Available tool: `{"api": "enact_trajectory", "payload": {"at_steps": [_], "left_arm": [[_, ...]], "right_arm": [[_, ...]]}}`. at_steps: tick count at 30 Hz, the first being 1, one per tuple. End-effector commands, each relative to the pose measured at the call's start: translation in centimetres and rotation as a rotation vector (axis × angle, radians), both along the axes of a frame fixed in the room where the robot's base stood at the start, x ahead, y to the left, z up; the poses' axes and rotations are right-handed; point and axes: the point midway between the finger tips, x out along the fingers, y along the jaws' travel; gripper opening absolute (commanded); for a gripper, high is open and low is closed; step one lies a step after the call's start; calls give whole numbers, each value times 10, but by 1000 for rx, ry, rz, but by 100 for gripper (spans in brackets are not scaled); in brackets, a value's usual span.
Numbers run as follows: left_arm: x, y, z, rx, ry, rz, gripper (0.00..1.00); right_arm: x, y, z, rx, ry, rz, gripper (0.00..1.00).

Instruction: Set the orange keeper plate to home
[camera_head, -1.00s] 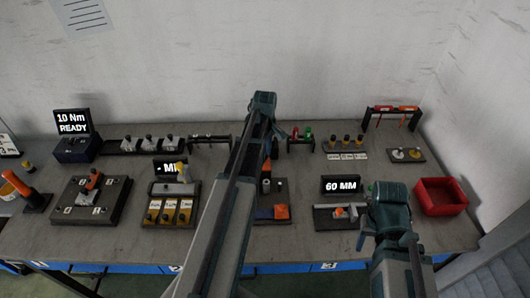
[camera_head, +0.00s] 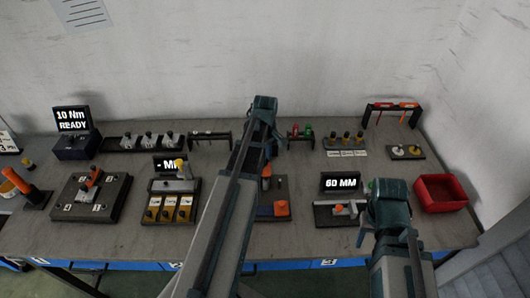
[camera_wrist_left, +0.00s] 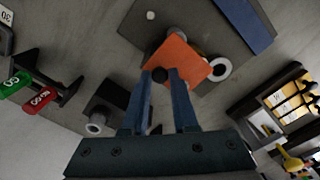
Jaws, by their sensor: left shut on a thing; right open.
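In the left wrist view the orange keeper plate (camera_wrist_left: 183,58) shows flat and tilted in the picture, with a dark knob (camera_wrist_left: 159,75) at its near edge. My left gripper (camera_wrist_left: 161,73) is shut on that knob. The plate is over a dark fixture base (camera_wrist_left: 132,33), covering part of a grey round part and beside a pale ring (camera_wrist_left: 221,68). I cannot tell whether it touches the base. In the head view my left arm hides much of this; an orange patch (camera_head: 282,208) shows on the fixture. My right gripper (camera_head: 364,226) is open, right of the 60 MM display.
A dark block with a grey cylinder (camera_wrist_left: 97,122) stands close to my left fingers. The green and red gauge stand (camera_wrist_left: 65,85) is to the left in that view. In the head view, a 60 MM display (camera_head: 341,182) and a red bin (camera_head: 441,193) are on the right.

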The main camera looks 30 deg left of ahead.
Motion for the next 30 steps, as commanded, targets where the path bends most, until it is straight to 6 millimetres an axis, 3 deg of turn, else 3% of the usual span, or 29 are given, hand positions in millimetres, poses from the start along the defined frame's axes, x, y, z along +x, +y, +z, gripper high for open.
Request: {"api": "enact_trajectory", "payload": {"at_steps": [5,6,10,22,30], "left_arm": [[-5,-3,-1,-8,14,-1,0],[-5,-3,-1,-9,14,-1,32],[-4,-3,-1,-7,13,-1,56],[-3,-2,2,-6,10,0,56],[-3,-1,23,-6,10,0,56]], "right_arm": [[0,0,-1,0,0,0,50],[0,0,-1,0,0,0,50],[0,0,-1,0,0,0,50],[0,0,2,0,0,0,50],[0,0,23,0,0,0,50]]}}
